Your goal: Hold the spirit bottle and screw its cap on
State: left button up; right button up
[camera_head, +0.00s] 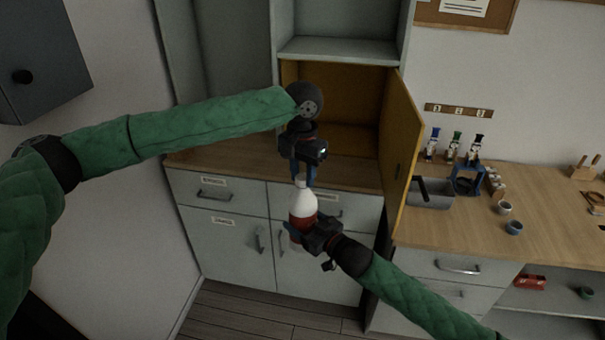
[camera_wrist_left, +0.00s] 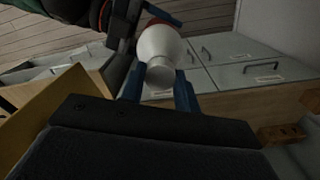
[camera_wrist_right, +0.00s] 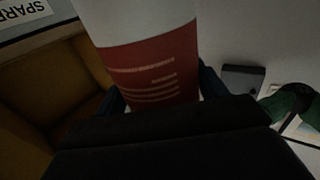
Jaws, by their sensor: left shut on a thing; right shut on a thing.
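The spirit bottle (camera_head: 303,204), white above with a dark red label, hangs upright in the air in front of the counter. My right gripper (camera_head: 303,229) is shut around its lower body. The bottle's red label band (camera_wrist_right: 155,65) fills the right wrist view between the fingers. My left gripper (camera_head: 302,176) points down from above and is shut on the pale cap (camera_head: 300,183) at the bottle's top. In the left wrist view the cap (camera_wrist_left: 160,74) sits between the blue fingers, in line with the white bottle shoulder (camera_wrist_left: 161,42). Whether the threads engage is hidden.
Behind stands an open cupboard with a yellow interior (camera_head: 345,105) and its yellow door (camera_head: 400,150) swung out, close to my right arm. A grey tray (camera_head: 432,192), figurines (camera_head: 452,147) and small cups (camera_head: 514,228) stand on the right counter. Drawers (camera_head: 225,190) lie below.

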pick_arm(q)
jog(key=m, duration=0.8)
jog(key=shift+w+a, duration=0.1)
jog(key=o, duration=1.2)
notch_tip(320, 180, up, 12)
